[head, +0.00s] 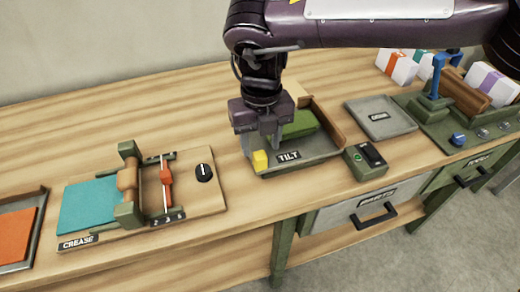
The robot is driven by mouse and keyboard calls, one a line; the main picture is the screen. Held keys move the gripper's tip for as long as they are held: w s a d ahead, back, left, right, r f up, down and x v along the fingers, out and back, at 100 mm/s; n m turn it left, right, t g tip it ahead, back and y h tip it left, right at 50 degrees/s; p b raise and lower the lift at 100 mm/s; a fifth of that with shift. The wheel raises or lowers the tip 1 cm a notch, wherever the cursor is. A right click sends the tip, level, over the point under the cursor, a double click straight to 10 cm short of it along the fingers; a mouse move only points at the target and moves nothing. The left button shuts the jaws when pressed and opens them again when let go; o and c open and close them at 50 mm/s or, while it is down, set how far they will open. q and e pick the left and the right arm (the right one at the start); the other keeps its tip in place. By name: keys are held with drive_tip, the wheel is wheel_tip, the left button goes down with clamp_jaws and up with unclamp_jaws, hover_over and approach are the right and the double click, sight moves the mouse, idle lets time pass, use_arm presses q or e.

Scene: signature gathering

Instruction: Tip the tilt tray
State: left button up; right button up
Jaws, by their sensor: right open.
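The tilt tray (324,152) is a grey, wood-sided tray labelled TILT, near the table's front edge right of centre. A green block or stack (298,124) lies in it, partly hidden by my gripper. A yellow tab (260,161) sits at the tray's front left corner. My right gripper (266,142) points down over the tray's left side, just above and behind the yellow tab. It is open; I cannot tell whether it touches the tab. My left gripper is out of view.
A crease device (140,195) with a teal sheet stands on the left, beside an orange-filled tray (18,235). A small green control box (366,161) stands right of the tilt tray. A grey flat tray (381,118) and a press (462,105) lie further right. The wooden table (70,120) is clear behind the crease device.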

sight(260, 155)
drive_tip(key=f, duration=0.3)
drive_tip(key=shift+s+f, duration=0.15)
drive_tip(key=shift+s, duration=0.1)
drive_tip(key=shift+w+f, duration=0.2)
drive_tip(key=shift+f, duration=0.2)
drive_tip(key=shift+s, duration=0.15)
drive_tip(key=shift+r, duration=0.1)
drive_tip(key=shift+c, duration=0.9)
drive_tip(key=shift+p, duration=0.3)
clamp_jaws()
